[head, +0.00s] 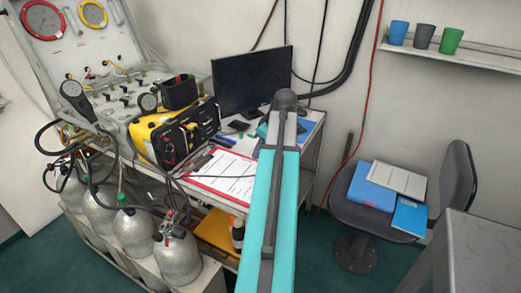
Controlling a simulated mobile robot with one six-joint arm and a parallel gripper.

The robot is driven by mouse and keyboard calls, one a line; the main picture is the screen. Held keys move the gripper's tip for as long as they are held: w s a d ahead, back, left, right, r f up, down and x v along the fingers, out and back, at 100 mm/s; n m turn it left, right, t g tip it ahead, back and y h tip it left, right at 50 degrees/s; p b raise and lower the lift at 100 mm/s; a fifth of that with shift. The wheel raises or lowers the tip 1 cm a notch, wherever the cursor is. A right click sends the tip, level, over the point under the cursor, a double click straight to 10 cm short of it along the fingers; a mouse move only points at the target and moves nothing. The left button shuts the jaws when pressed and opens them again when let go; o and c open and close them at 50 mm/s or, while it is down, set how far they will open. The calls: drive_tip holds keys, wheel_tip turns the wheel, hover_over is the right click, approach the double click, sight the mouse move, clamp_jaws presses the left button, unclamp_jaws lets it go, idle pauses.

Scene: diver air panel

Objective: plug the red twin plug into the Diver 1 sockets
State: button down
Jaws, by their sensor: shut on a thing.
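I cannot make out the red twin plug in the head view. A yellow and black unit (146,139) stands on the desk at left of centre, its dark front turned to the right. Small red spots show on that front, but labels and the Diver 1 sockets are too small to tell. A thin dark cable runs from near the unit across the clipboard towards my arm. My teal and grey arm reaches up the middle of the picture. My gripper does not show; the arm hides what lies behind it.
A red-edged clipboard (225,172) lies on the desk before a dark monitor (252,80). A gauge panel (75,45) and gas cylinders (132,232) are at left. A chair (375,217) with folders stands right. A shelf (485,57) holds three cups. A grey surface (485,240) fills the lower right.

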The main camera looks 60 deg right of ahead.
drive_tip(key=w+a+r, duration=0.3)
drive_tip(key=w+a, duration=2.3)
drive_tip(key=w+a+r, duration=0.1)
drive_tip(key=w+a, duration=0.1)
drive_tip(key=a, duration=0.9)
drive_tip(key=w+a+r, duration=0.2)
drive_tip(key=w+a, duration=0.1)
drive_tip(key=a, duration=0.8)
drive_tip(key=w+a+r, duration=0.1)
drive_tip(key=w+a, duration=0.2)
drive_tip(key=a, duration=0.8)
drive_tip(key=shift+w+a+r+n, duration=0.15)
drive_tip(key=shift+a+r+n, duration=0.05)
drive_tip(key=shift+a+n, duration=0.2)
